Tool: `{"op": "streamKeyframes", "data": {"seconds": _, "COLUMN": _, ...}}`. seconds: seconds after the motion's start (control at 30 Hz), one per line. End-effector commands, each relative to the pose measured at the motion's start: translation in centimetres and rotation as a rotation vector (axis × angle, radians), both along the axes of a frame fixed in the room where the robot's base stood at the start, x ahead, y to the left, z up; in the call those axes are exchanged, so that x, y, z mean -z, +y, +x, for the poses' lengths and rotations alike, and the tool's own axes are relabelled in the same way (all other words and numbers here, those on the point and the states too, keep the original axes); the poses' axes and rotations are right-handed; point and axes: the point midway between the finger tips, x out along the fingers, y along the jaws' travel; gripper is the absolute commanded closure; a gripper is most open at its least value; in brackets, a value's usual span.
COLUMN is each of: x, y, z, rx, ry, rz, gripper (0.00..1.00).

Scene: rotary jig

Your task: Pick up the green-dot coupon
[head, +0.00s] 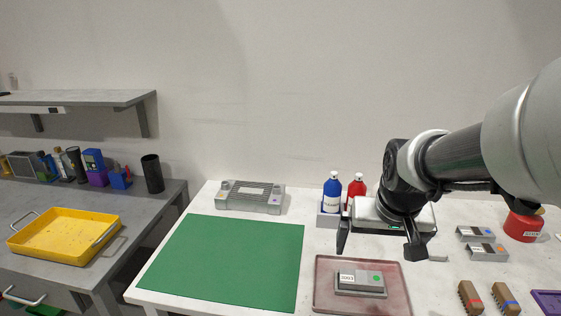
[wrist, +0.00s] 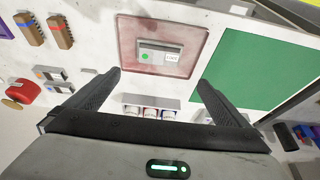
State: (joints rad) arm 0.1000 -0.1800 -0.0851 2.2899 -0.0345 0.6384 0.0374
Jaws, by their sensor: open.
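The green-dot coupon (head: 360,283) is a small grey block with a white label and a green dot. It lies in a reddish shallow tray (head: 322,300) at the front of the white table. In the wrist view the coupon (wrist: 160,53) lies in the tray (wrist: 128,32), beyond and between my fingertips. My gripper (head: 379,248) is open and empty, above and behind the tray, apart from the coupon. Both fingers of my gripper (wrist: 157,82) show in the wrist view.
A green mat (head: 225,262) lies left of the tray. Blue (head: 332,193) and red bottles stand behind. Two grey blocks with coloured marks (head: 487,252), brown brushes (head: 470,297) and a red container (head: 522,227) are at right. A grey fixture (head: 250,197) stands at the back left.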

Motion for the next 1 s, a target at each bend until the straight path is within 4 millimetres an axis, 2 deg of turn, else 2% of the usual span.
{"op": "streamKeyframes", "data": {"seconds": 0.5, "x": 9.6, "y": -0.8, "z": 3.7, "rx": 0.0, "ry": 0.005, "rz": 0.001, "gripper": 0.0}}
{"op": "streamKeyframes", "data": {"seconds": 0.77, "x": 11.3, "y": -1.0, "z": 4.6, "rx": 0.0, "ry": 0.001, "rz": 0.0, "gripper": 0.0}}
{"op": "streamKeyframes", "data": {"seconds": 1.0, "x": 14.5, "y": -1.5, "z": 6.0, "rx": 0.001, "ry": 0.003, "rz": 0.001, "gripper": 0.0}}
